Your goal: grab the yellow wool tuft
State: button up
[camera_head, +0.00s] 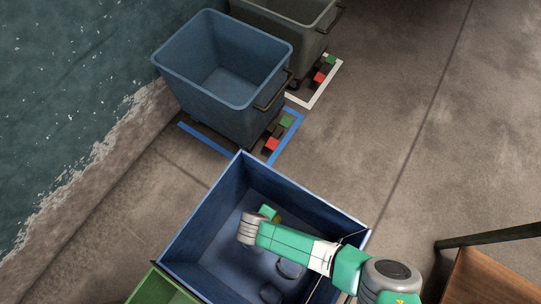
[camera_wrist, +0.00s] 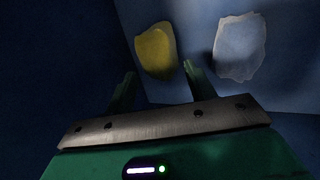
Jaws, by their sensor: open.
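The yellow wool tuft (camera_wrist: 156,51) lies inside the blue bin, just beyond my fingertips in the wrist view. In the head view only a small yellowish bit of it (camera_head: 277,219) shows beside my arm's end. My gripper (camera_wrist: 158,72) is open and empty, with its two green fingers spread and the tuft ahead of the gap between them. I cannot tell whether a finger touches the tuft. In the head view my gripper is down inside the blue bin (camera_head: 187,249), mostly hidden by my arm.
A pale whitish tuft (camera_wrist: 240,47) lies right of the yellow one. Bluish lumps (camera_head: 290,268) lie in the bin's lower part. The bin's walls surround my gripper. A green bin (camera_head: 160,290) adjoins at lower left. A blue cart (camera_head: 222,85) and a grey cart (camera_head: 290,22) stand behind.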

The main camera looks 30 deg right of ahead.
jog(key=x, duration=0.2)
jog(key=b+x, duration=0.1)
jog(key=x, duration=0.1)
jog(key=shift+s+d+f, duration=0.2)
jog(key=shift+d+f, duration=0.1)
jog(key=shift+f, duration=0.1)
jog(key=c, duration=0.6)
notch_tip(320, 180, up, 10)
jog(key=p, duration=0.3)
